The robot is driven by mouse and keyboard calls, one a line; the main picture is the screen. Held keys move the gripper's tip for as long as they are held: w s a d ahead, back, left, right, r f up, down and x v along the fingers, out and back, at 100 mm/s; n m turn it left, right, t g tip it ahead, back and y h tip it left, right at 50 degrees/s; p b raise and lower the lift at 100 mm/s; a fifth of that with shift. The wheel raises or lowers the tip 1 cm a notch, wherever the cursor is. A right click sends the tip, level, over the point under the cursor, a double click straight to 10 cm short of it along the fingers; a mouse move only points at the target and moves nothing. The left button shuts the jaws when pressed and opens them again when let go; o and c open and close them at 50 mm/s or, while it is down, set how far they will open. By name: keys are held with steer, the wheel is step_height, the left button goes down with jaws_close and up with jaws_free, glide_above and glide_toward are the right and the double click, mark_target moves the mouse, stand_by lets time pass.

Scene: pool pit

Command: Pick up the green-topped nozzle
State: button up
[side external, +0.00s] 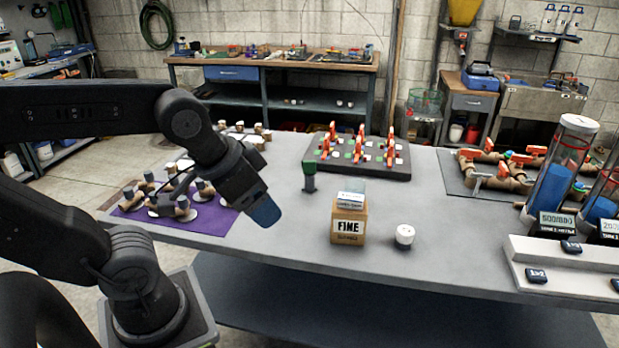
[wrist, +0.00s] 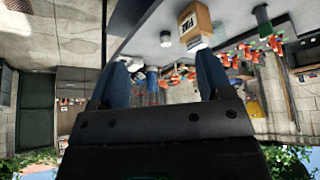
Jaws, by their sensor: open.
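The green-topped nozzle (side external: 309,176) stands upright on the grey table, with a green top on a dark grey lower body. It stands apart from other objects, left of and behind the box marked FINE. In the wrist view, which is upside down, the nozzle (wrist: 263,20) is at the upper right. My gripper (side external: 266,213) is above the table, left of and nearer than the nozzle, not touching it. In the wrist view, the blue fingers of my gripper (wrist: 162,78) are spread apart with nothing between them.
The cardboard FINE box (side external: 349,225) and a white cap (side external: 404,236) stand right of my gripper. A dark tray (side external: 385,174) with several orange-handled parts lies behind. A purple mat (side external: 205,223) with fittings lies left. Clear tabletop surrounds the nozzle.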

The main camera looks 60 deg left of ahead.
steer(key=w+a+n+t+y, duration=0.1)
steer(key=w+a+n+t, duration=0.25)
steer(key=w+n, duration=0.8)
steer(key=w+a+n+t+y, duration=0.15)
steer(key=w+a+n, duration=0.35)
steer(key=w+n, duration=0.6)
steer(key=n+g+y, duration=0.1)
steer(key=n+y, duration=1.2)
steer(key=n, duration=1.2)
glide_above(310, 165)
step_height(310, 165, down, 10)
steer(key=shift+s+d+f, duration=0.15)
steer(key=shift+f, duration=1.65)
steer(key=f, duration=0.4)
steer(key=shift+a, duration=0.2)
steer(key=shift+x, duration=1.3)
steer(key=shift+r, duration=0.15)
steer(key=shift+c, duration=0.3)
